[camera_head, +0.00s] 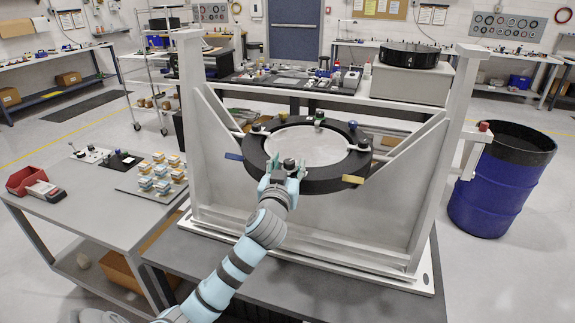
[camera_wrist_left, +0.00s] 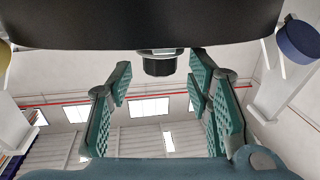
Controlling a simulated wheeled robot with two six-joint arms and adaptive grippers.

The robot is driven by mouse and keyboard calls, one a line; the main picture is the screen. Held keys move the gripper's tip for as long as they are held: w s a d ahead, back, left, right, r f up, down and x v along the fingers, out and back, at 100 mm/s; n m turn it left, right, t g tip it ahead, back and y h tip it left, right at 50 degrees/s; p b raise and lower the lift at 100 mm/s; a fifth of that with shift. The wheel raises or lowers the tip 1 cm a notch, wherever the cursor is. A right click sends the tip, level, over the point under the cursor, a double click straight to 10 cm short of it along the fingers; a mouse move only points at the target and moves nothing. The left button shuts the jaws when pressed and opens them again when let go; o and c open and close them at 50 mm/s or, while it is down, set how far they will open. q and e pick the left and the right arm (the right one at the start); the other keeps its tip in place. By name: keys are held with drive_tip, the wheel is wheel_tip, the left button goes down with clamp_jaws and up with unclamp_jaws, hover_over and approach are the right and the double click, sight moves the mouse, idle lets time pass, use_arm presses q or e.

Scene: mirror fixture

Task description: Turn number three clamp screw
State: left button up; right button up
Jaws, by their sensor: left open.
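The black mirror ring (camera_head: 318,184) stands in the pale grey fixture frame (camera_head: 216,150). Several dark clamp screws sit around its rim, one at the back (camera_head: 319,115) and one at the left (camera_head: 256,127). My left gripper (camera_head: 285,173) is at the ring's front edge, by a dark clamp screw knob (camera_head: 289,162). In the left wrist view, the teal fingers of this gripper (camera_wrist_left: 160,88) are spread, one on each side of a black knob (camera_wrist_left: 159,66). A gap shows on both sides of the knob. I cannot read any screw numbers. My right gripper is not in view.
A side table (camera_head: 92,210) at left holds a red bin (camera_head: 25,180) and small parts. A blue drum (camera_head: 495,190) stands at right.

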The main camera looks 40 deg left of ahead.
use_arm(q)
clamp_jaws()
drive_tip(key=shift+a+m+t+h, duration=0.1)
drive_tip(key=shift+m+t+h, duration=0.2)
drive_tip(key=shift+h, duration=0.1)
